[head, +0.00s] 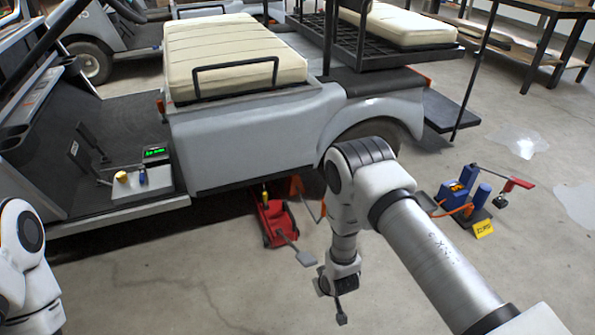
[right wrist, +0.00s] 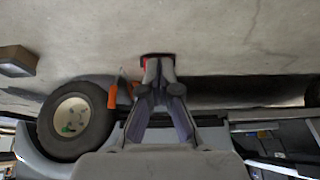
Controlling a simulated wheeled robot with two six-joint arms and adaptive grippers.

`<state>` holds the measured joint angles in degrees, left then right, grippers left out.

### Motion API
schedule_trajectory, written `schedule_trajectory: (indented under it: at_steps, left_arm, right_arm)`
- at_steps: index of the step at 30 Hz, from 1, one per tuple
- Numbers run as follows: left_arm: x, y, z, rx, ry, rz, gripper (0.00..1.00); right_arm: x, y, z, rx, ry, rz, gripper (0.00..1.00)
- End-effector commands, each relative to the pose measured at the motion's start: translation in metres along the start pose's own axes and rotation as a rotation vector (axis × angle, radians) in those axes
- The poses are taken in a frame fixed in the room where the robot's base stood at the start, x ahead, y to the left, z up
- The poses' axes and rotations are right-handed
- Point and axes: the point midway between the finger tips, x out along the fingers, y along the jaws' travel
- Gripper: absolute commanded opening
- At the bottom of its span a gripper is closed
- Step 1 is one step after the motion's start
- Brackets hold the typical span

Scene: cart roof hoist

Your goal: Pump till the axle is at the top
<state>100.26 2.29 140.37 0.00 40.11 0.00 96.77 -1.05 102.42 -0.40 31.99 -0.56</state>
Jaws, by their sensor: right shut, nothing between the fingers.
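A red floor jack (head: 272,224) stands on the concrete at the side of the grey cart (head: 250,140), partly under its sill. A lever with a flat grey pedal (head: 305,258) reaches from it toward me. My right gripper (head: 341,318) points down, just right of and nearer than the pedal. In the right wrist view the right gripper (right wrist: 158,62) is shut and empty, with a bit of red behind its tips. The cart's wheel (right wrist: 75,122) shows there at left; the axle itself I cannot make out. My left arm shows at the left edge, its gripper out of frame.
An orange stand (head: 296,186) is by the cart's sill. A blue pump unit (head: 455,196) with a red lever (head: 518,183) and yellow sign (head: 484,229) stands at right. A small green-lit display (head: 155,152) sits on the cart's floor. Open floor lies in front.

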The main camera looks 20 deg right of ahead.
Motion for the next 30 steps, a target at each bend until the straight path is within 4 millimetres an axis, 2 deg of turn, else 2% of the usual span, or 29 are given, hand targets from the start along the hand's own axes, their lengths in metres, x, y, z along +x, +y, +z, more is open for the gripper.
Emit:
schedule_trajectory:
  at_steps: [5,9,11,14,18,21,25,30]
  left_arm:
    - [0.0,0.0,0.0,0.0,0.0,0.0,0.5]
    - [0.0,0.0,0.0,0.0,0.0,0.0,0.5]
    - [0.001,0.0,0.0,0.0,0.0,0.0,0.5]
    - [0.008,0.0,0.0,0.0,0.0,0.0,0.5]
    - [0.02,0.0,0.0,0.0,0.0,0.0,0.5]
    - [0.024,0.0,0.0,0.0,0.0,0.0,0.5]
    - [0.027,0.0,0.0,0.0,0.0,0.0,0.5]
    - [0.025,0.0,0.0,0.0,0.0,0.0,0.5]
  right_arm:
    - [0.0,0.0,0.007,-0.002,-0.035,0.0,0.0]
    - [0.001,0.0,0.03,-0.003,-0.193,0.0,0.0]
    - [0.001,0.0,0.033,-0.003,-0.281,0.0,0.0]
    - [-0.007,0.0,0.001,0.0,-0.385,-0.002,0.0]
    - [-0.041,-0.002,-0.092,0.003,-0.403,-0.009,0.0]
    - [-0.06,-0.002,-0.142,0.004,-0.326,-0.008,0.0]
    - [-0.077,-0.001,-0.172,0.002,-0.268,-0.006,0.0]
    - [-0.08,-0.001,-0.175,0.002,-0.262,-0.006,0.0]
